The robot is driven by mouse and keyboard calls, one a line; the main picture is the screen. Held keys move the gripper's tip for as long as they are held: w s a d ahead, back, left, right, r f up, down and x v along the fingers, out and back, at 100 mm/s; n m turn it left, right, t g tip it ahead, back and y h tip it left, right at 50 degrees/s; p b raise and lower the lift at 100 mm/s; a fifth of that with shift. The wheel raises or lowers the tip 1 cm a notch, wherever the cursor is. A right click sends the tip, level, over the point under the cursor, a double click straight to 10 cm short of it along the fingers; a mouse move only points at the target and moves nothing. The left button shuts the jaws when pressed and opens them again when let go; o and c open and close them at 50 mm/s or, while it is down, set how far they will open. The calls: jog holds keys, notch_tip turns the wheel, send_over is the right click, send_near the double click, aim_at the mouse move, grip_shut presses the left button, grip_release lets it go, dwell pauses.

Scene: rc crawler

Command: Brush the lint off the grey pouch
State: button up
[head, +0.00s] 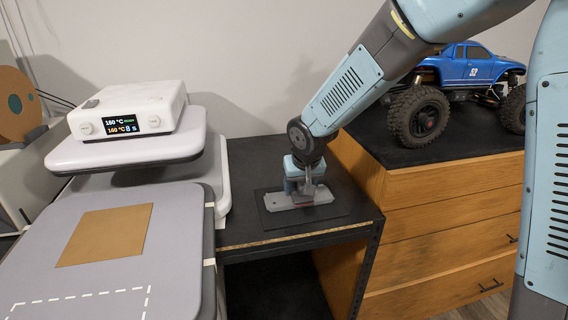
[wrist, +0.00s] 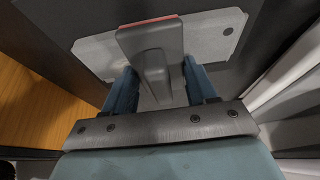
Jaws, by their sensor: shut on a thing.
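The grey pouch (head: 279,202) lies flat on a dark mat (head: 283,221) on the black table; it also shows in the wrist view (wrist: 212,38), with a dark round spot near one end. My gripper (head: 304,184) points down over the pouch. In the wrist view my gripper (wrist: 160,86) has its two blue fingers shut on the handle of a dark grey brush (wrist: 150,62) with a red edge. The brush head is over the pouch; whether it touches is unclear. The brush hides part of the pouch, and I cannot make out any lint.
A heat press (head: 125,150) with a white control box (head: 128,107) stands at left, a brown sheet (head: 106,235) on its front pad. A wooden drawer cabinet (head: 440,220) with a blue RC truck (head: 465,70) stands close at right. The black table (head: 250,160) is otherwise mostly clear.

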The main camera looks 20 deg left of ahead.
aim_at(293, 190)
jog(key=shift+s+a+f, duration=0.2)
jog(key=shift+a, duration=0.2)
jog(key=shift+s+a+r, duration=0.15)
jog(key=shift+a, duration=0.2)
jog(key=shift+s+a, duration=0.1)
jog(key=shift+a, duration=0.1)
jog(key=shift+r, duration=0.95)
jog(key=shift+d+r, duration=0.1)
jog(key=shift+r, duration=2.85)
